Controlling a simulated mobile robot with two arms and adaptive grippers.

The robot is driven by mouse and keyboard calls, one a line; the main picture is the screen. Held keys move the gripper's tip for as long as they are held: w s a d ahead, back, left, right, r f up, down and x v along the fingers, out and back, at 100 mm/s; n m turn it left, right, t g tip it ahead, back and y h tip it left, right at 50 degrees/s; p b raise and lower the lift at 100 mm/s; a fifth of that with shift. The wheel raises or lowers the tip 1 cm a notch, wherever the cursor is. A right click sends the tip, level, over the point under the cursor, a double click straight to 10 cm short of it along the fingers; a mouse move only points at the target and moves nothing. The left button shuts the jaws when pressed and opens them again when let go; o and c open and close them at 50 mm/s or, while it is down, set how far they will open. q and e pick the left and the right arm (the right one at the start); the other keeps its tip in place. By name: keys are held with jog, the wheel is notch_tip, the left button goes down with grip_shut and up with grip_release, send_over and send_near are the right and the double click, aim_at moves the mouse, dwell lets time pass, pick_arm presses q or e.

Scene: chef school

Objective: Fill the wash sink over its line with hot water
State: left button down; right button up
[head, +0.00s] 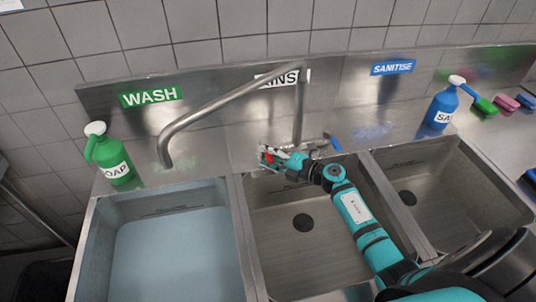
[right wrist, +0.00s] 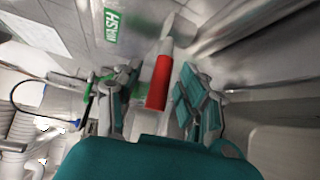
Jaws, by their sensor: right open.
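The wash sink (head: 92,238) is at the left in the head view and looks pale blue inside, as if it holds water. A dark line mark shows faintly on its back wall. The spout (head: 210,110) bends over this sink, and no stream shows at its end. My right gripper (head: 268,157) is at the tap behind the middle sink. In the right wrist view my right gripper (right wrist: 158,74) is open, with the red hot lever (right wrist: 158,84) between its fingers, apart from both sides. The blue cold lever (head: 333,143) is to its right. My left gripper is not in view.
The middle sink (head: 285,258) is empty and my right arm reaches across it. The right sink (head: 440,180) is empty. A green soap bottle (head: 113,165) stands at the left, and a blue sanitiser bottle (head: 441,106) and several coloured brushes (head: 505,102) at the right.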

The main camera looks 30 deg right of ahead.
grip_shut()
dwell(0.3)
jog(key=shift+w+a, duration=0.1)
